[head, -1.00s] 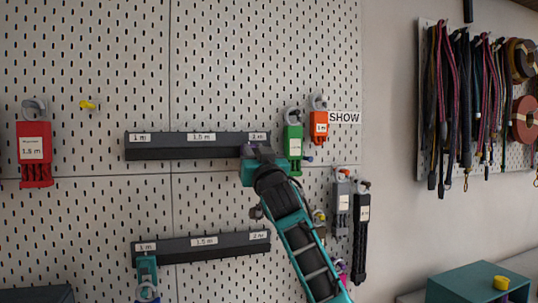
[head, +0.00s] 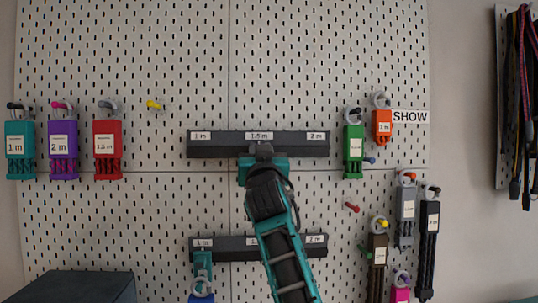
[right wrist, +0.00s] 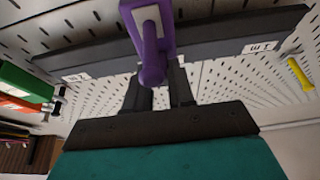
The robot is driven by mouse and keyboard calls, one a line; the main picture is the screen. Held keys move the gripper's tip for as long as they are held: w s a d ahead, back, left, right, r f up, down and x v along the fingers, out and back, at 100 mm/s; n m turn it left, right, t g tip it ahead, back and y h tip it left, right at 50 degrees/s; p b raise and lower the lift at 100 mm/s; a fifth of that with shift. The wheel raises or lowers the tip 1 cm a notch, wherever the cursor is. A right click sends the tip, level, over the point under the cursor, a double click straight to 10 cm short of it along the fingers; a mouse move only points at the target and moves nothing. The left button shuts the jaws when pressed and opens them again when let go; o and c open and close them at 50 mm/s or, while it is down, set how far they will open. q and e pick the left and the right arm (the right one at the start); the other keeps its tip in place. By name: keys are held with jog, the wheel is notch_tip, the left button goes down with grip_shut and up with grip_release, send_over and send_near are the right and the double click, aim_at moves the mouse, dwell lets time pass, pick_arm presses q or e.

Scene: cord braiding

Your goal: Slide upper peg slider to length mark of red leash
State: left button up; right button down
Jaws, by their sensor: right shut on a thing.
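The upper rail (head: 220,145) is a dark bar on the pegboard with white labels for 1 m, 1.5 m and 2 m. My right gripper (head: 263,155) is at its middle, just below the 1.5 m label (head: 259,135). In the right wrist view the gripper (right wrist: 158,90) is shut on a purple peg slider (right wrist: 150,40) that sits across the rail. The slider is hidden behind the gripper in the head view. The red leash (head: 107,150) hangs at left, its label reading about 1.5 m. My left gripper is not in view.
A lower rail (head: 240,254) holds a teal slider (head: 202,264) at its 1 m end. Teal (head: 20,150) and purple (head: 63,150) leashes hang left of the red one. Green (head: 353,150) and orange (head: 381,127) ones hang right of the upper rail.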

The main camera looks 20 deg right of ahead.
jog(key=shift+f, duration=0.15)
jog(key=c, duration=1)
grip_release()
jog(key=shift+o, duration=0.2)
jog(key=b+v, duration=0.2)
jog(key=v, duration=1.1)
